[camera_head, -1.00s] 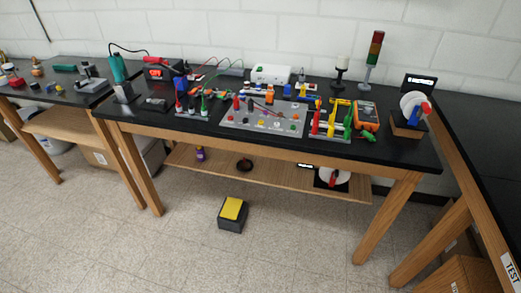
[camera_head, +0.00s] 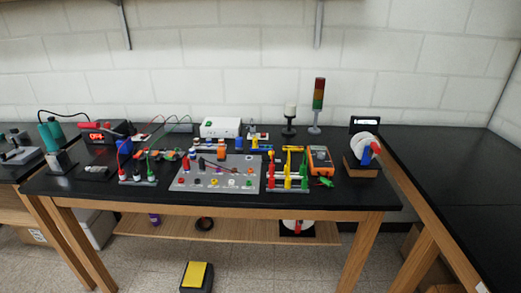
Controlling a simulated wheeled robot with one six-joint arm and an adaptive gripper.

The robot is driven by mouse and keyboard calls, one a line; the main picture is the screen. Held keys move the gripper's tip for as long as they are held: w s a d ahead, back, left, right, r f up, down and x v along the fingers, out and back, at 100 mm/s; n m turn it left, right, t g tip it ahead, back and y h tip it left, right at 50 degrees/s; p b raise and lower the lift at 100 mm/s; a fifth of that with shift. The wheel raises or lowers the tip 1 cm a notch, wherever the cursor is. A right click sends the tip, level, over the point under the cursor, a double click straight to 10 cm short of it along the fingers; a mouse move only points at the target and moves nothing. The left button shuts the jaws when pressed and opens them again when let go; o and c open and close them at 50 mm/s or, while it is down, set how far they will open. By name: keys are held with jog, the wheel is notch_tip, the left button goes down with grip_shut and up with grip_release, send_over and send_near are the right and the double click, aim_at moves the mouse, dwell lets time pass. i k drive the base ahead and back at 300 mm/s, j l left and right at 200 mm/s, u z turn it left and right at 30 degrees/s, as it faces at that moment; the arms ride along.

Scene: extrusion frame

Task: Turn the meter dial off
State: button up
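An orange multimeter (camera_head: 320,156) lies near the right end of the black-topped bench (camera_head: 230,205), just right of a rack of red, yellow and green valve-like parts (camera_head: 287,174). Its dial is too small for me to tell its setting. A green clip-like piece (camera_head: 326,182) lies just in front of the meter. My gripper is not in view.
A white disc with a red and blue handle (camera_head: 365,151) stands on a wooden block right of the meter. A signal tower (camera_head: 318,104) stands behind. A grey panel (camera_head: 215,174) is left. A yellow pedal (camera_head: 196,274) is on the floor.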

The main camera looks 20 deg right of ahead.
aim_at(321, 155)
jog(key=i+l, duration=0.1)
jog(key=i, duration=0.4)
jog(key=i+l+z, duration=0.1)
jog(key=i, duration=0.45)
